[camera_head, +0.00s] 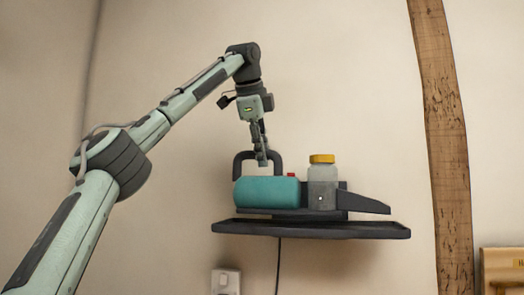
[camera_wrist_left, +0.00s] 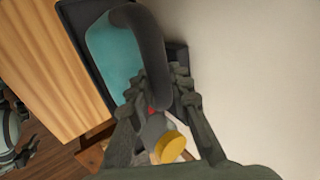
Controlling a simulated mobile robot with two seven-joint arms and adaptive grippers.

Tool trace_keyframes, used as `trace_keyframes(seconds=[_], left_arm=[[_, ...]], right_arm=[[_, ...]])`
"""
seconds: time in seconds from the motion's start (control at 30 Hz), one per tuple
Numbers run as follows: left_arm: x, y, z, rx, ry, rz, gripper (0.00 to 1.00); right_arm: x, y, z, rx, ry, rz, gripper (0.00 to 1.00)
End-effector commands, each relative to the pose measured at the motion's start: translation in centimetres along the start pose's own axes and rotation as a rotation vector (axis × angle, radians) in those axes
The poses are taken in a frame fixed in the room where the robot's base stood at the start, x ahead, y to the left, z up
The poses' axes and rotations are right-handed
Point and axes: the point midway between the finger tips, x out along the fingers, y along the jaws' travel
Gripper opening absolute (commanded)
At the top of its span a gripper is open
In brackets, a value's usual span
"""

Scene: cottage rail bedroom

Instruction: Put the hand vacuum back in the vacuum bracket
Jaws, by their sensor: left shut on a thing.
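The hand vacuum (camera_head: 268,191) has a teal body, a dark loop handle, a red button and a dark nozzle pointing right. It is level over the dark wall-mounted vacuum bracket (camera_head: 375,230); I cannot tell whether it touches it. My left gripper (camera_head: 262,160) comes down from above and is shut on the vacuum's handle. In the left wrist view, the fingers (camera_wrist_left: 165,85) are on either side of the dark handle, with the teal body (camera_wrist_left: 112,62) beside it. The bracket's dark edge (camera_wrist_left: 78,14) shows behind.
A clear container with a yellow cap (camera_head: 322,159) is at the vacuum's front half; I cannot tell whether it is separate. A wall socket (camera_head: 225,281) and cable are below. A timber post (camera_head: 443,130) stands right. Wall above is clear. A wooden surface (camera_wrist_left: 45,65) shows in the wrist view.

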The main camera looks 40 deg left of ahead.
Motion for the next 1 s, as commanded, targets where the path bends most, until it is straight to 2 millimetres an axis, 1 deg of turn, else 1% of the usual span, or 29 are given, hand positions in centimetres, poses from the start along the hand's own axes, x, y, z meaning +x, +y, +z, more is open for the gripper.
trace_keyframes(seconds=[0.03, 0.43, 0.47, 0.53, 0.57, 0.73, 0.8, 0.9, 1.0], left_arm=[[-0.2, -0.2, 0.0, -0.001, 0.003, -0.004, 0.0], [0.5, -1.0, 0.0, -0.001, 0.002, -0.004, 0.0], [0.7, -0.8, 0.0, -0.001, 0.002, -0.004, 0.0], [0.9, -0.7, 0.0, -0.001, 0.003, -0.004, 0.0], [1.0, -0.6, 0.0, -0.001, 0.003, -0.004, 0.0], [1.4, -0.3, 0.0, 0.0, 0.003, -0.003, 0.0], [1.5, -0.2, 0.0, 0.0, 0.003, -0.003, 0.0], [1.7, -0.1, 0.0, -0.001, 0.003, -0.004, 0.0], [1.9, 0.1, 0.1, -0.001, 0.002, -0.004, 0.0]], right_arm=[[0.1, 0.0, 0.2, -0.002, -0.004, 0.0, 0.4], [2.1, -0.6, 2.2, -0.022, -0.019, -0.006, 0.4], [2.8, -0.7, 2.5, -0.023, -0.025, -0.005, 0.4], [2.9, -0.5, 2.7, -0.021, -0.035, -0.005, 0.4], [2.8, -0.5, 2.5, -0.019, -0.035, -0.005, 0.4], [1.2, -0.2, 0.1, -0.006, 0.004, -0.005, 0.4], [0.7, 0.0, -0.5, 0.0, 0.012, -0.004, 0.4], [0.2, 0.3, -0.9, 0.009, 0.013, -0.003, 0.4], [-0.2, 0.4, -0.8, 0.016, 0.009, -0.003, 0.4]])
